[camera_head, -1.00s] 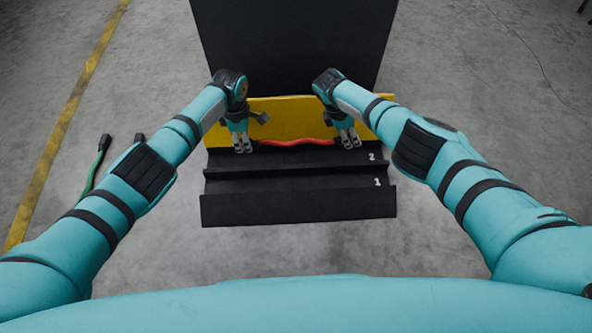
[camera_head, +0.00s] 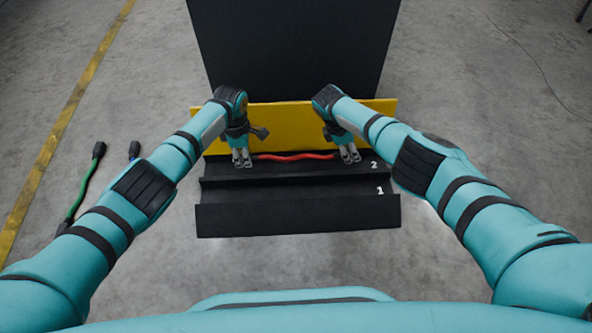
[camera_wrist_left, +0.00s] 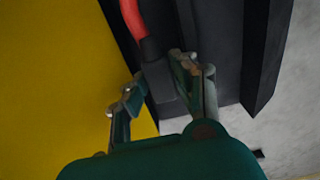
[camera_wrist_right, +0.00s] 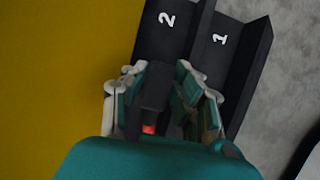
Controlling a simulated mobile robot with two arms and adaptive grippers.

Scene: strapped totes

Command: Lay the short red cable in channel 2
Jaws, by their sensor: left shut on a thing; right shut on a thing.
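The short red cable (camera_head: 295,157) stretches between my two grippers with a slight wave, along the far channel, channel 2 (camera_head: 270,171), of the black tray. My left gripper (camera_head: 241,162) is shut on the cable's left black end; the left wrist view shows that black connector (camera_wrist_left: 168,88) between the fingers. My right gripper (camera_head: 349,157) is shut on the right end; the right wrist view shows its black connector (camera_wrist_right: 153,92) between the fingers. The cable appears at or just above channel 2; I cannot tell whether it touches the floor. Channel 1 (camera_head: 280,191) is the nearer, empty one.
A yellow panel (camera_head: 290,117) stands behind channel 2, with a large black surface (camera_head: 295,45) beyond. Floor in front of the tray is clear.

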